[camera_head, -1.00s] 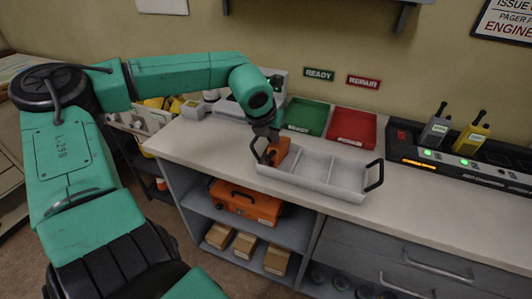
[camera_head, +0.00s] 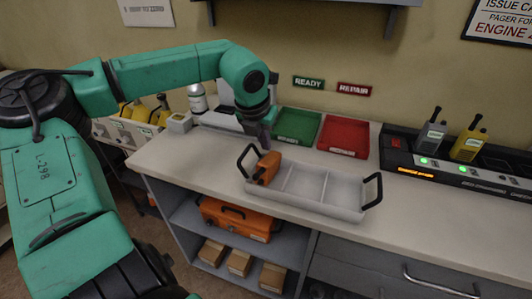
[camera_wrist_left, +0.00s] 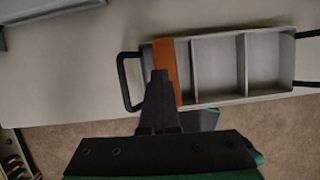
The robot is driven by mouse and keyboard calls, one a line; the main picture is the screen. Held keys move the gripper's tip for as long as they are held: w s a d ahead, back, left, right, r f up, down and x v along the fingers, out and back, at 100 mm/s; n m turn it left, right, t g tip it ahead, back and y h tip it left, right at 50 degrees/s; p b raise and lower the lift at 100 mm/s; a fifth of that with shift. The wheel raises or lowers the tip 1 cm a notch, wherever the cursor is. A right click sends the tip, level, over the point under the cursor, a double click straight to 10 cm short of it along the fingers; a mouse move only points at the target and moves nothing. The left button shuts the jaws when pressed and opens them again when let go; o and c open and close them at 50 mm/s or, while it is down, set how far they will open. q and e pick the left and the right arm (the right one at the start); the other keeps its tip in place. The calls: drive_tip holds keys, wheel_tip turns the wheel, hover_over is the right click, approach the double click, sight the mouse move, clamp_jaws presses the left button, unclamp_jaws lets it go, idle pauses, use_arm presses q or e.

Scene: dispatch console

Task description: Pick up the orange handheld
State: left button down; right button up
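The orange handheld (camera_head: 266,168) stands slightly tilted in the left compartment of a grey tray (camera_head: 316,208) with black end handles. In the left wrist view the handheld (camera_wrist_left: 170,65) is an orange strip at the tray's left end. My left gripper (camera_head: 264,143) is just above and behind the handheld, near the left handle. In the left wrist view its dark fingers (camera_wrist_left: 160,78) overlap the handheld's left edge in the picture. They look like one narrow wedge, so their opening is unclear, and I cannot tell whether they touch it. My right gripper is out of view.
A green tray (camera_head: 296,127) and a red tray (camera_head: 344,136) lie behind the grey tray. A charger bank (camera_head: 450,168) holds a grey radio (camera_head: 431,135) and a yellow radio (camera_head: 468,145). An orange case (camera_head: 236,219) sits on the shelf below. The countertop front right is clear.

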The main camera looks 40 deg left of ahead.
use_arm(q)
wheel_tip(320, 180, up, 12)
drive_tip(key=shift+s+a, duration=0.2)
drive_tip(key=shift+a, duration=0.2)
drive_tip(key=shift+c, duration=1.6)
unclamp_jaws()
drive_tip(key=shift+s, duration=0.1)
drive_tip(key=v, duration=1.4)
drive_tip(key=shift+s, duration=0.25)
